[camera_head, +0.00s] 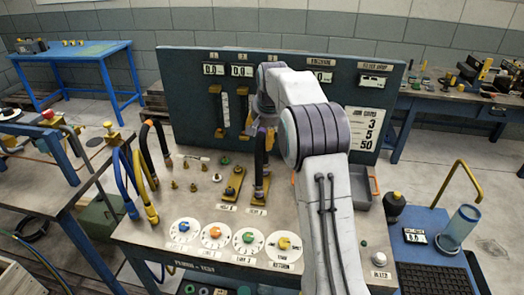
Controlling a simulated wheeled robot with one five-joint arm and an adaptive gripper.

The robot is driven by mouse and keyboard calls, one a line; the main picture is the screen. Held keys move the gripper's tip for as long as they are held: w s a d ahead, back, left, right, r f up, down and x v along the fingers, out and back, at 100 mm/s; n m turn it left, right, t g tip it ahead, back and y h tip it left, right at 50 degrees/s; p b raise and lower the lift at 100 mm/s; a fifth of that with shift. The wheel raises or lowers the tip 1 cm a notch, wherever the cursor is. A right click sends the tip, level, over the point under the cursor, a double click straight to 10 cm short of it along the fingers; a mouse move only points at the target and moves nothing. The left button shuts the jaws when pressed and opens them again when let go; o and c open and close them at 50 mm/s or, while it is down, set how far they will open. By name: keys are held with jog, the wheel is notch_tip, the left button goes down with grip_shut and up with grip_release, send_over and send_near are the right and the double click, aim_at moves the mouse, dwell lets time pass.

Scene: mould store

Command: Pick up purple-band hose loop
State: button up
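My arm reaches across the middle of the bench to the blue panel, with my gripper (262,122) pointing down in front of it. A dark hose (259,160) runs upright directly below the gripper, its lower end by a brass fitting on the bench. A small purple patch shows at its top beside the fingers, so it seems to be the purple-band hose loop. The fingers are small and partly hidden by my wrist. I cannot tell whether they are closed on the hose or only beside it.
Blue, yellow and black hoses (125,175) arch at the bench's left edge. Several dials (249,241) line the bench front. A grey tray (357,185) and dark bottle (394,205) stand right of my arm.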

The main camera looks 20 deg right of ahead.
jog(key=shift+w+f, duration=0.15)
jog(key=shift+f, duration=0.15)
jog(key=shift+r, duration=0.15)
grip_shut()
dwell(0.5)
jog(key=shift+w+r, duration=0.15)
jog(key=shift+r, duration=0.3)
jog(key=shift+r+p, duration=0.5)
jog(key=shift+r, duration=3.95)
